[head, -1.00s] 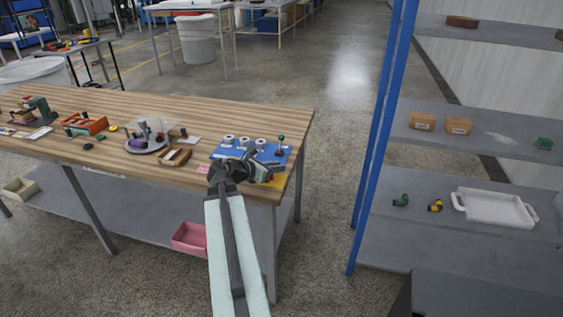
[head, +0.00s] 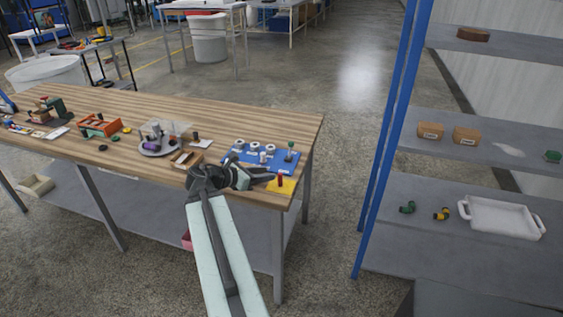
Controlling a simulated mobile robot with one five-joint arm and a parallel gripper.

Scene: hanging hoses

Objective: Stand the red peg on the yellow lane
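A small red peg (head: 280,177) stands, seemingly upright, on the yellow lane (head: 285,187) at the front right corner of the wooden table. My gripper (head: 269,175) is just left of the peg, with its fingers pointing right toward it. A narrow gap seems to separate the fingertips from the peg, but the view is too small to be sure of contact. How far the fingers are spread is not clear. My gripper and wrist hide part of the table's front edge.
A small wooden box (head: 187,159) and a round grey tray (head: 152,151) stand to the left. Floor is clear between table and blue-posted shelf (head: 385,140).

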